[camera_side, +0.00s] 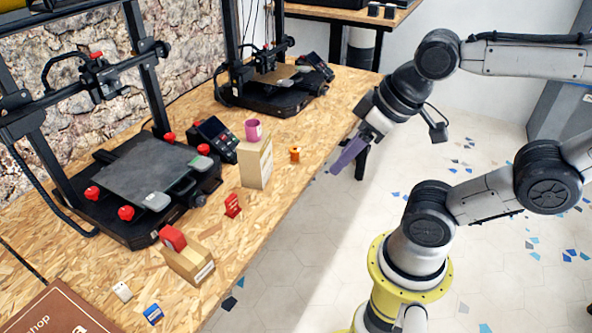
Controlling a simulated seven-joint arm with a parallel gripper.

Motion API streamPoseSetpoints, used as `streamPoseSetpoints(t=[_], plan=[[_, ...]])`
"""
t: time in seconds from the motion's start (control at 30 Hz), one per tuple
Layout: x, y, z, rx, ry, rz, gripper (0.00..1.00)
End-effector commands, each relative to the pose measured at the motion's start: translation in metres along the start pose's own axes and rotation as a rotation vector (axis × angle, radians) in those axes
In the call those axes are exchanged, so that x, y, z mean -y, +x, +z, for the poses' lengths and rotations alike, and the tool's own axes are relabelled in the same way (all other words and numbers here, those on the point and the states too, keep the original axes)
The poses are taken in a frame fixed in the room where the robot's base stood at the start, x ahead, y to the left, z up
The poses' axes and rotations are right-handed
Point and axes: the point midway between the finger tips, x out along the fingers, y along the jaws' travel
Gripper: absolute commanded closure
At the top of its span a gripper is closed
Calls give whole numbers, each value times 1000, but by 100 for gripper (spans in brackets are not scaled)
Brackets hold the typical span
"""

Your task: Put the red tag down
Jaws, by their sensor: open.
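The red tag (233,205) is a small red piece with pale markings. It is on the chipboard table near its front edge, left of and in front of a tan box, and seems to stand upright. My gripper (340,165) with its purple fingers is at the table's right edge, up and to the right of the tag and well apart from it. It is open, and I see nothing held in it. The gap between the fingers is hard to see from this side.
A tan box (256,164), a magenta cup (253,130) and an orange spool-like piece (295,155) stand near the tag. A cardboard box (188,262) with a red round piece is nearer. Two printers (150,175) (272,88) line the back. Bare table lies right of the tag.

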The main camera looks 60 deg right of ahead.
Motion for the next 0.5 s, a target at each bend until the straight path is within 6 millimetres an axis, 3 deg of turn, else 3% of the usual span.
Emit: streamPoseSetpoints(t=[0.37,0.5], plan=[[0,0,-1,-1,17,0,45],[-1,0,0,5,154,5,45]])
